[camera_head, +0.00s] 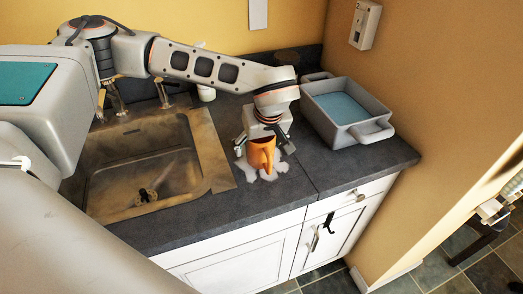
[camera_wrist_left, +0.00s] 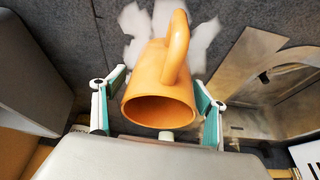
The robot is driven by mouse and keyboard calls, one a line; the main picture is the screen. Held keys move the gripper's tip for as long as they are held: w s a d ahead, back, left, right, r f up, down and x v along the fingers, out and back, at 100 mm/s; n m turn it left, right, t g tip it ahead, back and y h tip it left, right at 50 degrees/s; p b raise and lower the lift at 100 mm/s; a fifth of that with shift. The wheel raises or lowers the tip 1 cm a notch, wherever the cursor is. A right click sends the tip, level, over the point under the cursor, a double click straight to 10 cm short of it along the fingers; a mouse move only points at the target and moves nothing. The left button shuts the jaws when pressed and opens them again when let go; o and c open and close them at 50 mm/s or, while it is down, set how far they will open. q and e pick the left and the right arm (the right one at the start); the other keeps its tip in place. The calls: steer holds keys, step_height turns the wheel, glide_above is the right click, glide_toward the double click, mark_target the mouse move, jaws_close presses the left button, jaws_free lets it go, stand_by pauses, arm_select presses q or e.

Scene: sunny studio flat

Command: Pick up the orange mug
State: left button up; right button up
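The orange mug (camera_head: 261,155) stands on the dark counter right of the sink, its handle toward the front edge. My left gripper (camera_head: 264,146) is above it, pointing down, with a finger on either side. In the left wrist view the mug (camera_wrist_left: 160,88) shows its open rim near the gripper's palm. The fingers of the left gripper (camera_wrist_left: 159,108) are spread around the mug, and narrow gaps seem to show at both sides of the rim. The mug's far side is partly hidden by the gripper in the head view. My right gripper is not in view.
A white splash-shaped patch (camera_head: 282,168) lies around the mug's base. A sink (camera_head: 207,150) is to the left. A grey tub (camera_head: 318,114) with a blue inside stands to the right, near the wall. The counter's front strip is clear.

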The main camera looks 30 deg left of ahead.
arm_select(q)
steer(key=c, duration=1.4)
steer(key=shift+r, duration=0.1)
steer(key=shift+c, duration=0.2)
